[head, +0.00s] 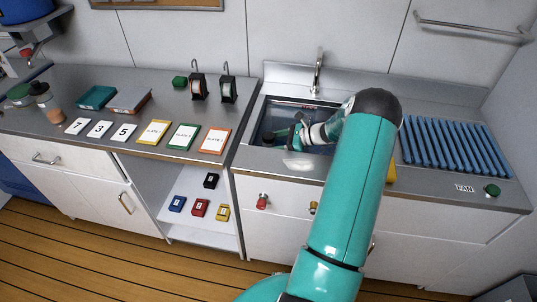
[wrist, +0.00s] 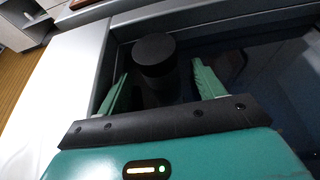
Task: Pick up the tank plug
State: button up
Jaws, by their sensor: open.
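The tank plug is the black round-topped cylinder (wrist: 155,55) inside the sink in the wrist view. In the head view its dark top (head: 268,137) shows at the left side of the sink basin (head: 262,105). My gripper (wrist: 158,80) is open, with one green finger on each side of the plug. The fingers appear apart from the plug, though contact is hard to judge. The plug's lower part is hidden behind my gripper's dark front edge. In the head view my gripper (head: 290,135) reaches left into the basin, low beside the plug.
The sink rim (wrist: 95,85) runs close to my left finger. A faucet (head: 318,72) stands behind the basin. A blue ribbed rack (head: 455,147) lies to the right. Numbered cards and colored plates (head: 184,137) lie on the left counter, with small colored blocks (head: 200,207) on the shelf below.

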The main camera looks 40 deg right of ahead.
aim_at(268, 143)
jog(key=x, duration=0.3)
jog(key=shift+w, duration=0.1)
grip_shut()
